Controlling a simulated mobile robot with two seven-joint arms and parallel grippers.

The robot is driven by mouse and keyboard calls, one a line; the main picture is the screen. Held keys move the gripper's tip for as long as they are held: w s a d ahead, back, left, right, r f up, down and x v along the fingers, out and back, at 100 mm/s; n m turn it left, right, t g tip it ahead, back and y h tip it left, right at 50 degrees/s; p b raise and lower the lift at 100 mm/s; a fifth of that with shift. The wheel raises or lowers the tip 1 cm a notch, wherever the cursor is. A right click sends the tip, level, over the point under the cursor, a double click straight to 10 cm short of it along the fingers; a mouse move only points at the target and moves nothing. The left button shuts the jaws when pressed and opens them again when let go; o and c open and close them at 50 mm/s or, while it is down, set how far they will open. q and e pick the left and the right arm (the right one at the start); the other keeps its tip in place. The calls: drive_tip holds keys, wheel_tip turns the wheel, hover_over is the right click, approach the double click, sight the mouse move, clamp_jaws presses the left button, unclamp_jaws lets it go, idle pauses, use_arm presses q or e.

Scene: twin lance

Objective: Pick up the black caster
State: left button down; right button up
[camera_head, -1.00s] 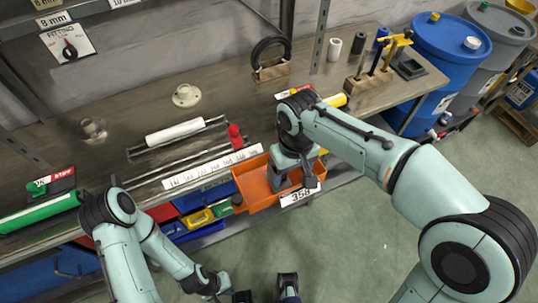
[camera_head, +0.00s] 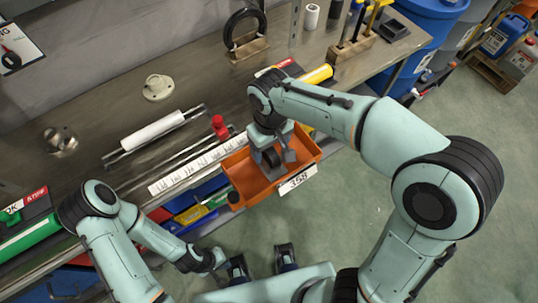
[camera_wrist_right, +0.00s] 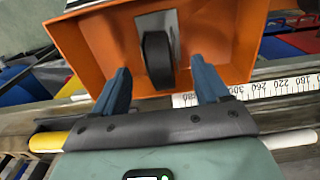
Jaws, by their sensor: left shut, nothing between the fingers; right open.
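The black caster (camera_wrist_right: 157,60) sits inside an orange bin (camera_wrist_right: 95,50), its wheel towards me and its grey metal plate behind. My right gripper (camera_wrist_right: 160,68) is open, with one blue finger on each side of the wheel in the picture. I cannot tell whether the fingers touch it. In the head view the right gripper (camera_head: 278,158) reaches down into the orange bin (camera_head: 250,200), and the hand largely hides the caster. My left gripper (camera_head: 218,266) is shut and empty, low in front of the bench, away from the bin.
The orange bin with a 358 label (camera_head: 298,180) hangs at the front edge of the workbench (camera_head: 105,120). A white ruler strip (camera_head: 190,168), a white roll (camera_head: 152,131) and a red knob (camera_head: 219,125) lie close to its left. Blue drums stand at the right. Open floor lies in front.

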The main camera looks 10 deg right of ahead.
wheel_tip(320, 180, down, 5)
drive_tip(key=shift+a+f+b, duration=0.1)
drive_tip(key=shift+f+b, duration=0.1)
drive_tip(key=shift+b, duration=0.15)
drive_tip(key=shift+r, duration=0.1)
drive_tip(key=c, duration=1.3)
drive_tip(key=shift+c, duration=0.2)
